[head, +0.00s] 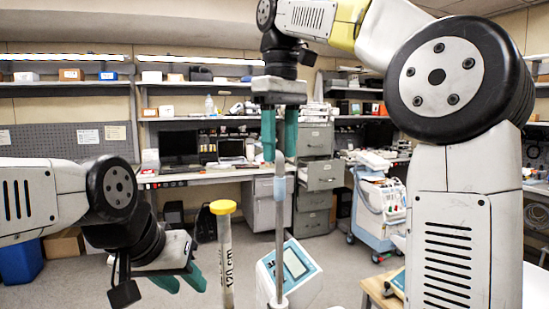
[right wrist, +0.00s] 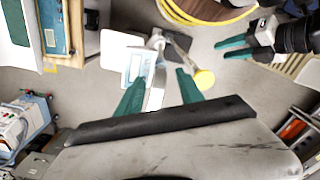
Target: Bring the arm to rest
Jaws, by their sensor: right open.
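My right gripper (head: 279,152) hangs with its teal fingers pointing down, apart, at the top of a thin metal pole (head: 280,235). The right wrist view shows the two fingers (right wrist: 160,80) spread with nothing gripped. My left gripper (head: 182,280) is low at the left, its teal fingers apart and empty; it also shows at the upper right of the right wrist view (right wrist: 232,48). A white infusion pump (head: 297,262) with a blue-framed screen is at the pole.
A yellow-capped post (head: 223,245) marked 120 cm stands between my left gripper and the pole. A wooden-edged table (head: 376,290) is at the lower right. A wheeled cart (head: 380,208), drawer cabinets (head: 315,175) and a workbench stand behind. Grey floor is open between.

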